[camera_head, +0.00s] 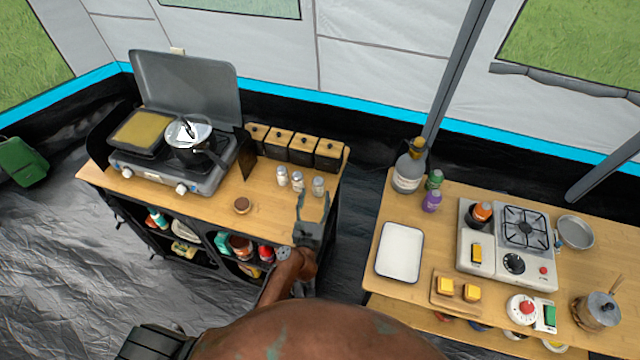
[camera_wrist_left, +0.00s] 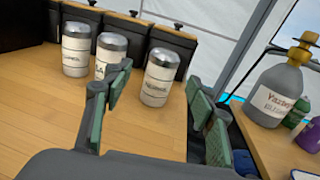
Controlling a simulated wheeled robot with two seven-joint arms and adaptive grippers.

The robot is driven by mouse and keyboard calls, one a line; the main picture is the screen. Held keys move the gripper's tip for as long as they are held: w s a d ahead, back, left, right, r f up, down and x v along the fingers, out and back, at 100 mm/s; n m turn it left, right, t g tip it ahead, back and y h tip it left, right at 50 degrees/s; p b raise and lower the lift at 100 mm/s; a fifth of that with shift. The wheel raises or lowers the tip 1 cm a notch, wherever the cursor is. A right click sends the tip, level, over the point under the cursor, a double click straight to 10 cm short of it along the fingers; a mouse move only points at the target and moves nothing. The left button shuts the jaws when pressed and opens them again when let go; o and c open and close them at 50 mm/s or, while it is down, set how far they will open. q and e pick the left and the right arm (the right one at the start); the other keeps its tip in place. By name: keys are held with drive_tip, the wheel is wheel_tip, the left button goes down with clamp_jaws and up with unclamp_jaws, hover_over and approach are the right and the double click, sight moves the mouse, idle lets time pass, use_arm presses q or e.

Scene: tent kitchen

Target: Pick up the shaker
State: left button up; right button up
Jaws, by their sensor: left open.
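Three white shakers with grey metal caps stand upright in a row on the left wooden counter: the left shaker (camera_head: 282,176), the middle shaker (camera_head: 297,181) and the right shaker (camera_head: 318,187). My left gripper (camera_head: 312,196) is open and empty, just in front of the right shaker. In the left wrist view, the right shaker (camera_wrist_left: 160,76) shows between the open fingers, beyond them. The middle shaker (camera_wrist_left: 109,54) is partly hidden by the left finger, and the left shaker (camera_wrist_left: 77,48) stands clear. Label text is too small to read surely. My right gripper is not in view.
Black canisters with wooden lids (camera_head: 303,148) stand close behind the shakers. A gap separates this counter from the right table (camera_head: 375,292), which holds a large bottle (camera_head: 408,172).

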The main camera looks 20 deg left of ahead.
sight(317, 187)
use_arm(q)
drive_tip(key=shift+w+a+r, duration=0.1)
drive_tip(key=shift+w, duration=0.4)
drive_tip(key=w, duration=0.4)
drive_tip(key=shift+w+a+r, duration=0.1)
drive_tip(key=shift+w, duration=0.1)
drive_tip(key=shift+w+a, duration=0.1)
drive_tip(key=shift+w, duration=0.4)
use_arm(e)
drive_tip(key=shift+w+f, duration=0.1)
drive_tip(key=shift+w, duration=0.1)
use_arm(q)
drive_tip(key=shift+c, duration=0.6)
drive_tip(key=c, duration=1.2)
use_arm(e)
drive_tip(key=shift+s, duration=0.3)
use_arm(q)
drive_tip(key=shift+r, duration=0.1)
